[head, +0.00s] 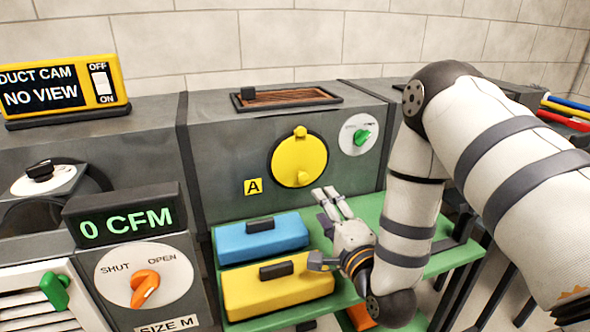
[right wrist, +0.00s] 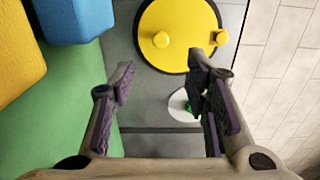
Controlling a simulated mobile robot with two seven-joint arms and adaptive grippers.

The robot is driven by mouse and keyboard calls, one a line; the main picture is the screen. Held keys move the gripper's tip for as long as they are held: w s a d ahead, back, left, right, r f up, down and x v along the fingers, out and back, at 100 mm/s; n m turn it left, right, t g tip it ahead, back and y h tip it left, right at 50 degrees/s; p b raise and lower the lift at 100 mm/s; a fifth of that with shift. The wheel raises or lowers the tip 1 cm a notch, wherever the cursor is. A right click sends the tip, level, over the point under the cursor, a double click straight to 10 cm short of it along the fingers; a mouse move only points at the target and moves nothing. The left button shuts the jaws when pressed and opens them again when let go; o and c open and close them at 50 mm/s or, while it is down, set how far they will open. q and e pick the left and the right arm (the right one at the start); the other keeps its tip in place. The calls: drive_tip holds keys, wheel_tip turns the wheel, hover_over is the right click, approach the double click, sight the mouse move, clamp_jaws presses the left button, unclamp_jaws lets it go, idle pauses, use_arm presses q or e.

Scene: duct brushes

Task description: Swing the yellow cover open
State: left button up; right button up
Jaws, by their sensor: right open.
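The round yellow cover (head: 299,161) lies flat against the front of the grey duct, beside the yellow A label (head: 253,187). It has a small yellow knob near its lower edge and a yellow tab at its top. In the right wrist view the cover (right wrist: 180,28) is ahead, with the knob left of centre and the tab at right. My right gripper (head: 331,198) is open and empty, below and right of the cover, apart from it. Its fingers (right wrist: 160,90) show wide apart in the right wrist view. My left gripper is not in view.
A blue box (head: 262,238) and a yellow box (head: 278,287) with dark handles stand on the green shelf (head: 440,262) below the cover. A white dial with a green knob (head: 362,136) is right of the cover. A 0 CFM display (head: 125,222) stands at left.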

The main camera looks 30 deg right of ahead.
sight(304, 178)
drive_tip(key=b+x, duration=0.1)
drive_tip(key=x, duration=1)
drive_tip(key=shift+w+r, duration=0.1)
drive_tip(key=shift+w, duration=0.3)
clamp_jaws()
